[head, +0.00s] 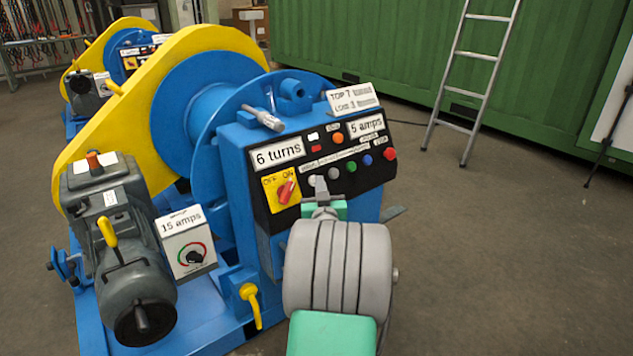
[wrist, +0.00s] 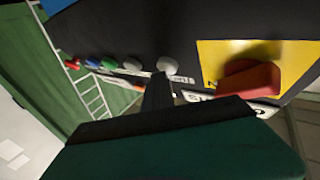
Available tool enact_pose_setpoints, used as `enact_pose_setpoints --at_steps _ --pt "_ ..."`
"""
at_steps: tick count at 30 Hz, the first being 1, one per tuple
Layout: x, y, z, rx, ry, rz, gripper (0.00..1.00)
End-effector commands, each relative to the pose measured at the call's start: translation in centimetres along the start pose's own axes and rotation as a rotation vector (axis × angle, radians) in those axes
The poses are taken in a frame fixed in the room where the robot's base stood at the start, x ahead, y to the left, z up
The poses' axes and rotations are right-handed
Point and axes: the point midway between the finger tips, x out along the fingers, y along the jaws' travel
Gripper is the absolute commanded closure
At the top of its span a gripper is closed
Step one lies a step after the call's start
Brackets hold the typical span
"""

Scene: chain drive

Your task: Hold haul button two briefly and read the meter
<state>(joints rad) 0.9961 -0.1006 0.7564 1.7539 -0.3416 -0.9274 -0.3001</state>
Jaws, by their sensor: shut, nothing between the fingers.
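The black control panel (head: 320,160) on the blue winch has a row of round buttons. From left to right they are a pale one (head: 313,180), a second pale one (head: 333,173), then green (head: 350,167), blue (head: 367,160) and red (head: 390,153). Their labels are too small to read. My gripper (head: 321,187) is shut and empty at the row's left end. In the wrist view its tip (wrist: 160,88) is just below the pale button (wrist: 167,65) nearest the switch; I cannot tell whether they touch. The meter plate (head: 366,126) reads "5 amps".
A red OFF/ON switch (head: 286,190) on a yellow plate sits left of my gripper. A "6 turns" plate (head: 278,153) is above it. A dial box (head: 187,243) marked "15 amps" stands by the grey motor (head: 130,260).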

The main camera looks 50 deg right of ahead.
Motion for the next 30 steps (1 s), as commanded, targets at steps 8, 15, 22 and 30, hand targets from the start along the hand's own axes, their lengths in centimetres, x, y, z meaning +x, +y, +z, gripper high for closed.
enact_pose_setpoints --at_steps 8,15,22,30 --pt "-0.5 0.4 -0.3 0.0 0.001 0.002 1.0" --pt "-1.3 1.0 -0.9 -0.001 0.0 0.001 1.0" --pt "-1.3 0.9 -0.9 0.0 0.0 0.0 1.0" --pt "-2.8 2.1 -1.9 0.0 0.002 0.003 1.0"
